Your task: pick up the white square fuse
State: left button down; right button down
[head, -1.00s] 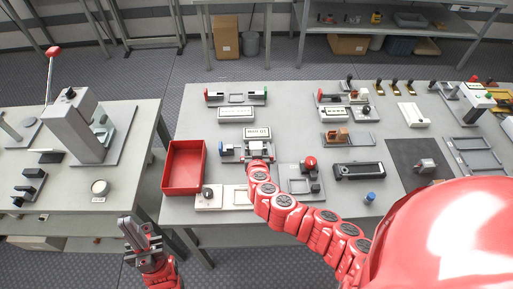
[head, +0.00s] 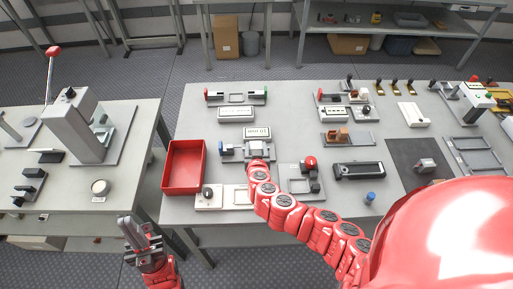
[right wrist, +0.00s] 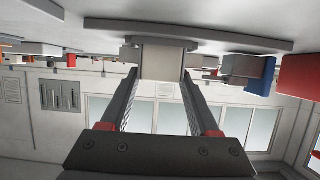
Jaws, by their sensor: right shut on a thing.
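The white square fuse (right wrist: 163,62) shows in the right wrist view as a pale, square-faced block between the fingertips, with small grey ends at its sides. My right gripper (right wrist: 161,78) is shut on it. In the head view, my right gripper (head: 257,151) is at the small grey holder (head: 232,153) right of the red tray, and its arm partly covers the fuse. I cannot tell whether the fuse is clear of the holder. My left gripper (head: 136,232) is low at the left, away from the fuse, in front of the gap between tables; its finger opening is unclear.
An open, empty red tray (head: 185,187) stands left of the holder. A white labelled block (head: 257,132) lies just behind it. A white-based device with a black knob (head: 208,197) and a red-knobbed device (head: 311,164) are nearby. A lever press (head: 78,125) stands on the left table.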

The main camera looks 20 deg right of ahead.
aim_at(256, 148)
notch_tip(256, 148, up, 10)
jog(key=p, duration=0.5)
jog(key=shift+p, duration=0.4)
